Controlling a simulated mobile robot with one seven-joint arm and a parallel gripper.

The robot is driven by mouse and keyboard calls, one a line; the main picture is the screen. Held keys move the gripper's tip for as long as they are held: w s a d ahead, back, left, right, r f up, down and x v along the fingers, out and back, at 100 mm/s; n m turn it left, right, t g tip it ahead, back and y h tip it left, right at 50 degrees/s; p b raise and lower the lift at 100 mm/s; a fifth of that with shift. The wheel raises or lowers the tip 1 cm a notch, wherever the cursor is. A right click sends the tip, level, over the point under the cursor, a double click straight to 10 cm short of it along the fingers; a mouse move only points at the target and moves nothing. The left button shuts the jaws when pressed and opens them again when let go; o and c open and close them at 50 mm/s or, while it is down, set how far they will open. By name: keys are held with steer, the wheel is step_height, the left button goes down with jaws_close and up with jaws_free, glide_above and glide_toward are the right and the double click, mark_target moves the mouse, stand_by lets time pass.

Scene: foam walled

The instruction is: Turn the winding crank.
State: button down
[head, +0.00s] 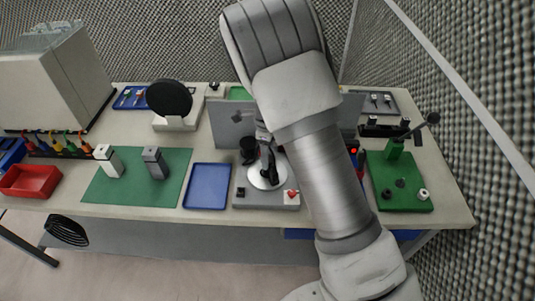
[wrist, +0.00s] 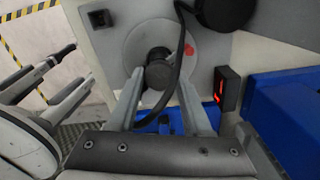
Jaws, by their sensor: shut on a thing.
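The winding unit is a light grey base (head: 250,203) at the middle front of the bench, with a pale round disc (head: 257,183) on it. In the wrist view the disc (wrist: 143,42) carries a dark round knob (wrist: 159,74), which looks like the crank's handle. My gripper (wrist: 161,86) has one finger on each side of this knob and is shut on it. A black curved strip (wrist: 183,42) passes over the disc beside the knob. In the head view my gripper (head: 268,158) reaches down over the disc, and the arm hides part of the unit.
A blue tray (head: 207,187) and a green mat (head: 115,190) lie left. A green board (head: 407,197) with a lever stands right. A black box with red display (wrist: 227,88) is close to my right finger. A grey upright panel (head: 228,122) stands behind.

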stand_by(0.4)
steer(key=shift+c, duration=1.7)
jaws_free()
step_height(320, 180, up, 18)
steer(key=shift+f, duration=0.25)
